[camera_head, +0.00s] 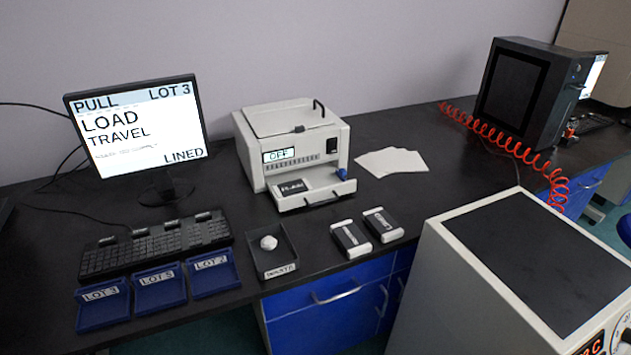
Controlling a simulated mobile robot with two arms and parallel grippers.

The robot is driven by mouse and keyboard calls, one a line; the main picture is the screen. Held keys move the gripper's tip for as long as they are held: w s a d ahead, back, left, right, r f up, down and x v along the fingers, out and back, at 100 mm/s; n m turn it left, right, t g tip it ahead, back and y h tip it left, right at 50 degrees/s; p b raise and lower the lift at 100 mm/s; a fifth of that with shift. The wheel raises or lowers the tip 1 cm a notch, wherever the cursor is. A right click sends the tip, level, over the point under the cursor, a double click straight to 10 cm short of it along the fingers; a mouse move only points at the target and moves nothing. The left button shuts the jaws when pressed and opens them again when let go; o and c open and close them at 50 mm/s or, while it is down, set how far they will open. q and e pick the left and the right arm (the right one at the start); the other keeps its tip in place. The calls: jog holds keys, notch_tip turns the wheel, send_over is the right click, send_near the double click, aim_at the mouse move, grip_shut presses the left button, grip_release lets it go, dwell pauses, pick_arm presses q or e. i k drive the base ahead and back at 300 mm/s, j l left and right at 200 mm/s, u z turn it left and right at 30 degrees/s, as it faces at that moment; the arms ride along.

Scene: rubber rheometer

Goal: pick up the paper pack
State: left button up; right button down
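Two small dark packs with white ends lie side by side near the bench's front edge: a left pack (351,239) and a right pack (382,224). Each has a white label on top that is too small to read, so I cannot tell which is the paper pack. Loose white sheets (393,162) lie fanned out on the bench behind them. Neither of my grippers shows in the head view.
A white machine (293,150) reading OFF stands behind the packs. A black tray (285,248) with a pale lump is to their left, near blue trays (160,287) and a keyboard. A large grey cabinet (450,255) stands at front right.

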aim_at(282, 191)
jog(key=i+l+u, duration=0.1)
jog(key=i+u, duration=0.15)
jog(key=u, duration=0.25)
jog(key=i+l+u, duration=0.2)
jog(key=u, duration=0.25)
jog(key=i+l+u, duration=0.2)
jog(key=l+u, duration=0.15)
jog(key=u, duration=0.15)
